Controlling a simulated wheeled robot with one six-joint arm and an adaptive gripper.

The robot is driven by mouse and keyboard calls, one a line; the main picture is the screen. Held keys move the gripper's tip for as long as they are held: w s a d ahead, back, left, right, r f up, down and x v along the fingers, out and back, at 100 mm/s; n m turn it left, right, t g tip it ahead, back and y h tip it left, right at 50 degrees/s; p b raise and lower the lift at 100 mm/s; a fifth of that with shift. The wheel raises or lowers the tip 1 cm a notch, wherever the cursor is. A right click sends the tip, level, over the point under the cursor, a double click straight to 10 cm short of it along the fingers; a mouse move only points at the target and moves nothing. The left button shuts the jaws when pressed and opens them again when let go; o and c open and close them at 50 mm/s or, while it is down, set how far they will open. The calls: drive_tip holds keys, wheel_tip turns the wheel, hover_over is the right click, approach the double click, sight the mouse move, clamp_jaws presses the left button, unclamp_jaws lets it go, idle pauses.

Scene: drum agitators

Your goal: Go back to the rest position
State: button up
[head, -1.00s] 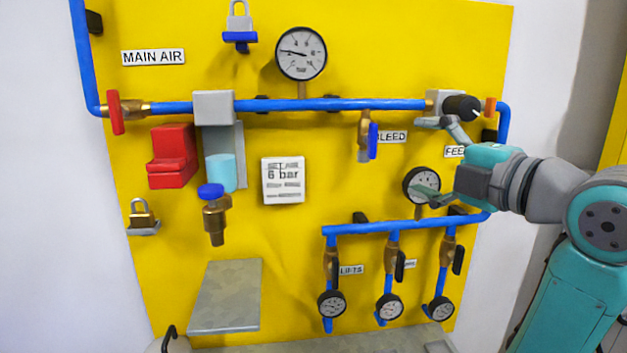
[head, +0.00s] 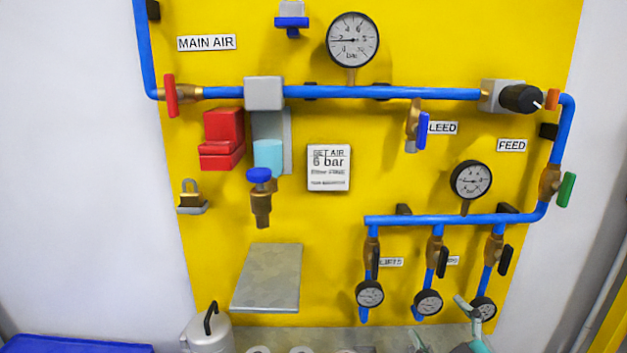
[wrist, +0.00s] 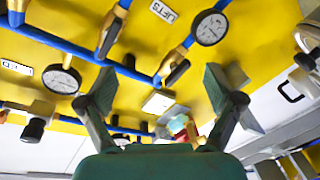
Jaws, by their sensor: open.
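My gripper (head: 447,320) is low at the bottom right of the head view, below the row of small gauges, with only its fingers and part of its body in the picture. In the wrist view my gripper (wrist: 164,95) has its two fingers wide apart with nothing between them. Beyond the fingers the yellow panel (wrist: 70,14) shows tilted. In the head view the black regulator knob (head: 520,98) sits on its grey body at the right end of the upper blue pipe, clear of my gripper.
The yellow panel (head: 400,140) carries blue pipes, a red MAIN AIR valve (head: 170,96), a large gauge (head: 352,40), a blue-handled bleed valve (head: 421,130) and a green-handled valve (head: 566,189). A grey shelf plate (head: 268,277) and a grey canister (head: 207,332) are lower left. A blue bin (head: 75,344) is at bottom left.

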drive_tip(key=s+a+f+m+g+h, duration=0.2)
drive_tip(key=s+f+m, duration=0.5)
drive_tip(key=s+f, duration=1.1)
drive_tip(key=s+f+m, duration=0.1)
drive_tip(key=s, duration=1.1)
drive_tip(key=s+a+f+m+h, duration=0.1)
drive_tip(key=s+f, duration=0.1)
drive_tip(key=s, duration=1)
drive_tip(key=shift+a+m+g, duration=0.3)
drive_tip(key=shift+s, duration=0.1)
idle(3.4)
